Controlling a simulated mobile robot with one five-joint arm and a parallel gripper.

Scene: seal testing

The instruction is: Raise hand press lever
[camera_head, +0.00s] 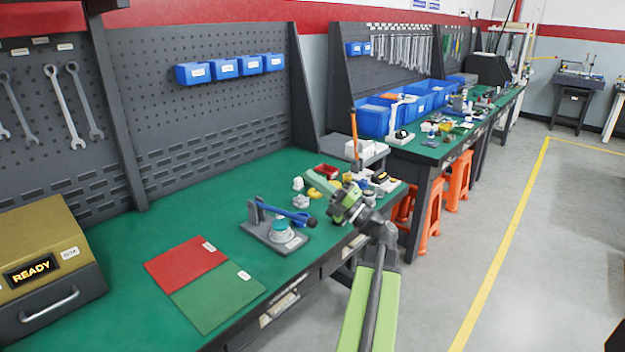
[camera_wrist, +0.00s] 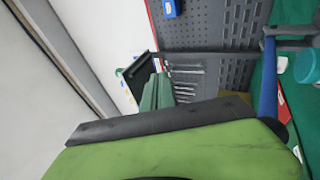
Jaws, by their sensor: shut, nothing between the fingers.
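The hand press (camera_head: 262,234) stands on the green bench top, with a dark base and a short upright post. Its blue lever (camera_head: 284,212) lies low and nearly level, ending in a dark knob towards the right. A round white and teal part (camera_head: 282,231) sits under the lever. In the wrist view the blue lever (camera_wrist: 269,85) and the teal top (camera_wrist: 305,66) show at the right edge. My gripper (camera_head: 324,190) is shut and empty, up and right of the knob, apart from it in the picture. Part of my green gripper fills the wrist view's bottom.
Red mat (camera_head: 185,262) and green mat (camera_head: 218,296) lie left of the press. A gold box with a READY display (camera_head: 45,255) stands at far left. Small parts and a red tray (camera_head: 326,171) crowd the bench behind my gripper. The floor aisle at right is clear.

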